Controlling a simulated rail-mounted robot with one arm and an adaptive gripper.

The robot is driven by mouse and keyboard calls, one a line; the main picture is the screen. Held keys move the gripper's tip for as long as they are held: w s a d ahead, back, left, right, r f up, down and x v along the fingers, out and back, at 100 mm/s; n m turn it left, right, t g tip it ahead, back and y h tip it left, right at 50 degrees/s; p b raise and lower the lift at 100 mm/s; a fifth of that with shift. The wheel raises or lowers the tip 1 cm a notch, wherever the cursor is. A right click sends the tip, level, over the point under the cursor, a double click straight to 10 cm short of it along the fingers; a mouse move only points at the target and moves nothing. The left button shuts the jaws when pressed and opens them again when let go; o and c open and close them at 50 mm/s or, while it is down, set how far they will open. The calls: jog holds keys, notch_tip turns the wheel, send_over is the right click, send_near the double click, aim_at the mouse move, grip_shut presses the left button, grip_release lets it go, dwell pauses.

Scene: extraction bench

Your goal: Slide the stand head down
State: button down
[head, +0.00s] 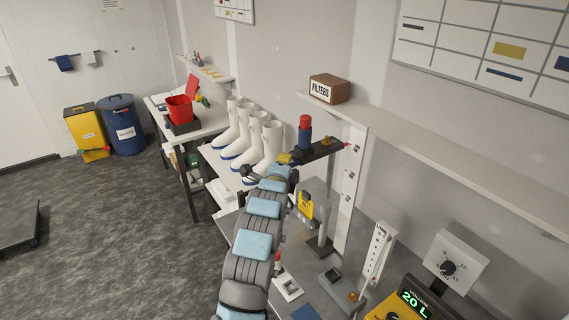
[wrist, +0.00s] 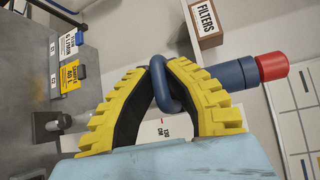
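The stand on the bench shows as a grey post (head: 327,212) on a dark base (head: 320,247). A dark horizontal arm (head: 324,149), which looks like the stand head, sits high above it. A blue cylinder with a red cap (head: 305,124) stands upright on that arm; it also shows in the wrist view (wrist: 238,74). My gripper (head: 284,158) is at the arm's left end. In the wrist view its yellow fingers (wrist: 158,66) close together around a blue loop (wrist: 166,90) beside the cylinder. The contact behind the fingertips is partly hidden.
A shelf (head: 440,150) with a FILTERS box (head: 329,88) runs along the wall at right. White boots (head: 250,140) stand behind my arm. A gauge panel (head: 377,252), a dial box (head: 455,265) and a yellow 20 L display unit (head: 408,302) occupy the bench at right.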

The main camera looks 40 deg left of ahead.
jog(key=shift+f, duration=0.2)
notch_tip(320, 180, down, 24)
jog(key=b, duration=1.3)
jog(key=shift+f, duration=0.2)
jog(key=c, duration=1.1)
grip_release()
jog(key=shift+r, duration=0.1)
jog(key=shift+v, duration=6)
